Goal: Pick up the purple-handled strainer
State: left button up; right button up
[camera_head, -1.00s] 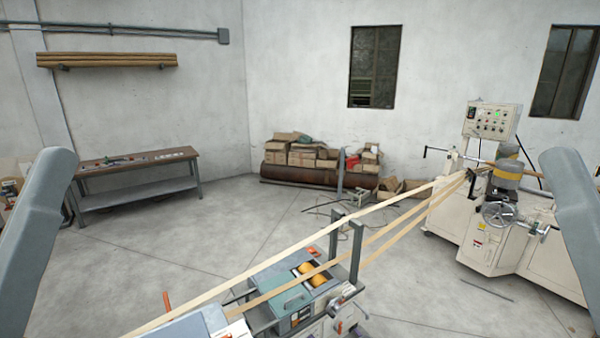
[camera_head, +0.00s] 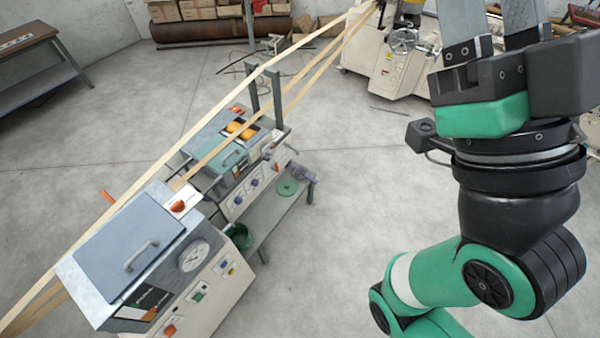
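A small purple shape (camera_head: 302,175), likely the strainer's handle, shows at the right end of the low grey bench (camera_head: 262,212) beside the machine. It is too small to make out a strainer bowl. A green disc (camera_head: 287,187) lies next to it on the bench. My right gripper (camera_head: 497,12) is at the top right, pointing up, well to the right of and apart from the bench. My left gripper is out of view.
A white machine with a grey lid (camera_head: 125,245) stands at the lower left, with pale strips (camera_head: 190,135) running over it to the far winder (camera_head: 385,55). A green bucket (camera_head: 239,236) is by the bench. The floor (camera_head: 350,200) between bench and arm is clear.

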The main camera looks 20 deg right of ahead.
dwell(0.4)
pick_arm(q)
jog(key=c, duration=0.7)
